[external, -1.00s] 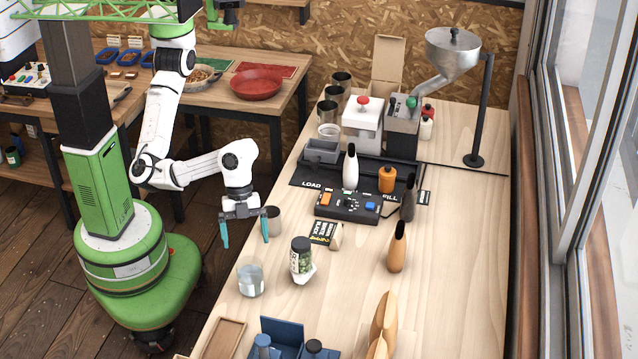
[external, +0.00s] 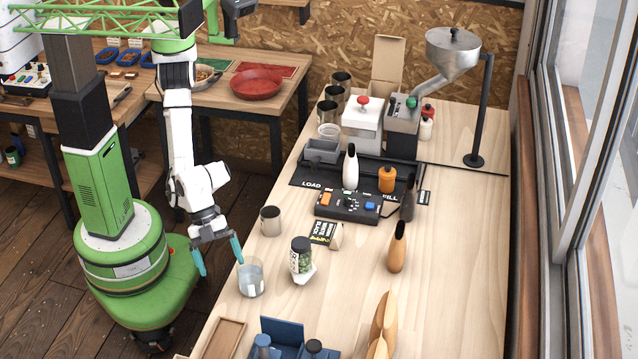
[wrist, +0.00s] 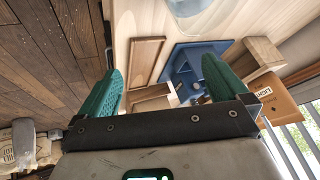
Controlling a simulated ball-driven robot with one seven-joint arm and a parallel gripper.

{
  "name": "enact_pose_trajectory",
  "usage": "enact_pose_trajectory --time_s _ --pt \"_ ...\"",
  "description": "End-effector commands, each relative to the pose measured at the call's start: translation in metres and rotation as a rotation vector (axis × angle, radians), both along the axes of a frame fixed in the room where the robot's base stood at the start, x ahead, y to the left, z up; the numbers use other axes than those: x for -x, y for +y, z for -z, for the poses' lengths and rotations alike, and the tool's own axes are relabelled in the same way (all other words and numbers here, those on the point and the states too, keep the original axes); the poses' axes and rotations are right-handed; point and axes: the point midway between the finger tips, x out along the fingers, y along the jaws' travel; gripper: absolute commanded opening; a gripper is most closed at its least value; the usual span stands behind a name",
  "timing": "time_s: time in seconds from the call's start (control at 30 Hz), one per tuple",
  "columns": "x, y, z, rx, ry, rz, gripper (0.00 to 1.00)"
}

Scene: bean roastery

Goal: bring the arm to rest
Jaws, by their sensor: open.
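My gripper (external: 219,261) has two teal fingers spread apart with nothing between them. In the external view it hangs at the left edge of the wooden table (external: 455,270), just left of the clear glass beaker (external: 251,278). The right fingertip is close to the beaker's rim; I cannot tell whether they touch. My arm hangs folded down from the column. In the wrist view both fingers of the gripper (wrist: 158,80) show, with the floor to the left and the tabletop beyond.
A steel cup (external: 270,221), a jar of green contents (external: 301,256) and a wooden tray (external: 222,338) stand near the table's left side. A blue holder (wrist: 185,62) shows in the wrist view. Bottles and a hopper (external: 452,52) stand further back.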

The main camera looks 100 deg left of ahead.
Motion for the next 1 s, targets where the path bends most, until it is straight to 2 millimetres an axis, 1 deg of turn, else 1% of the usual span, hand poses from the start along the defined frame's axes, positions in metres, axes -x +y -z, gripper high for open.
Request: enact_pose_trajectory --time_s 0.03,0.07,0.13,0.27,0.3,0.37,0.4,0.47,0.5,0.57,0.67,0.7,0.77,0.8,0.87,0.9,0.97,1.0 --pt "0.014 -0.003 0.026 -0.014 0.003 0.015 1.0" --pt "0.022 -0.005 0.036 -0.018 0.007 0.022 1.0" --pt "0.045 -0.009 0.062 -0.028 0.026 0.04 1.0" --pt "0.09 -0.007 0.116 -0.053 0.084 0.069 1.0" --pt "0.104 -0.003 0.133 -0.062 0.109 0.073 1.0" --pt "0.122 0.005 0.156 -0.076 0.147 0.071 1.0" --pt "0.131 0.013 0.171 -0.085 0.174 0.061 1.0" --pt "0.141 0.03 0.192 -0.098 0.22 0.034 1.0" --pt "0.143 0.044 0.201 -0.102 0.25 0.004 1.0" --pt "0.14 0.065 0.211 -0.105 0.288 -0.05 1.0" --pt "0.126 0.107 0.221 -0.1 0.343 -0.162 1.0" --pt "0.118 0.125 0.223 -0.096 0.363 -0.214 1.0" --pt "0.107 0.157 0.225 -0.09 0.391 -0.301 1.0" --pt "0.099 0.18 0.225 -0.085 0.409 -0.366 1.0" --pt "0.091 0.217 0.225 -0.076 0.434 -0.469 1.0" --pt "0.087 0.244 0.224 -0.071 0.452 -0.543 1.0" --pt "0.085 0.283 0.222 -0.063 0.476 -0.653 1.0" --pt "0.087 0.307 0.22 -0.058 0.491 -0.725 1.0"
